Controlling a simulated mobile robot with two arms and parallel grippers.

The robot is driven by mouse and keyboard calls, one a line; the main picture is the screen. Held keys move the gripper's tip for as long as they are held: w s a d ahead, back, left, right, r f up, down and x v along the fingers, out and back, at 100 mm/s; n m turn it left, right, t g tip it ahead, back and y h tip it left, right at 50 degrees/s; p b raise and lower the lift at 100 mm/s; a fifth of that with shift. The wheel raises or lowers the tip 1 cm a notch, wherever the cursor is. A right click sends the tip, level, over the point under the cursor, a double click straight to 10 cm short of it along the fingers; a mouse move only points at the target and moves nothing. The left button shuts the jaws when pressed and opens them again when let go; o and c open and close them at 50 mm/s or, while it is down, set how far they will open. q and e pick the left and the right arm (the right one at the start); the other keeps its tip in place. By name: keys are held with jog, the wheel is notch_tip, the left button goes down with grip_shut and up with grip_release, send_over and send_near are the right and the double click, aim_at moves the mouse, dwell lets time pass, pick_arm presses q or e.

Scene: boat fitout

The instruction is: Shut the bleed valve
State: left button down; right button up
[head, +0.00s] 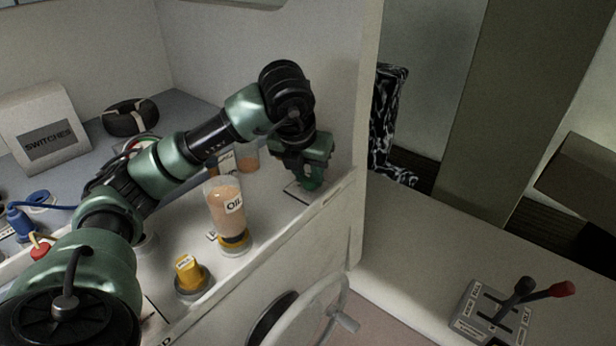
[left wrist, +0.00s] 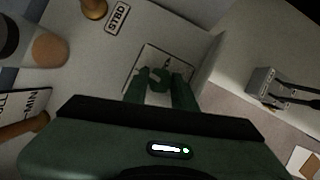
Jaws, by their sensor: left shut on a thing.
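My left gripper (head: 312,180) reaches down to a small pale plate (head: 296,190) at the right end of the white counter, close to the wall. In the left wrist view my left gripper (left wrist: 161,84) has its fingers closed around a small fitting on that plate (left wrist: 143,62). This fitting appears to be the bleed valve; the fingers hide most of it, and I cannot read a label naming it. A thin pointed part (left wrist: 168,62) shows just beyond the fingertips. I cannot tell the valve's handle angle. My right gripper is in neither view.
A wheel (head: 341,300) is on the counter's front. A lever box (head: 490,312) stands at lower right. A SWITCHES box (head: 45,128) stands at the back left.

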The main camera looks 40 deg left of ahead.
pick_arm(q)
jog(key=shift+n, duration=0.5)
jog(key=c, duration=1.1)
grip_release()
jog(key=v, duration=0.8)
jog(key=shift+w+d, duration=0.1)
jog(key=shift+d, duration=0.05)
jog(key=shift+f, duration=0.15)
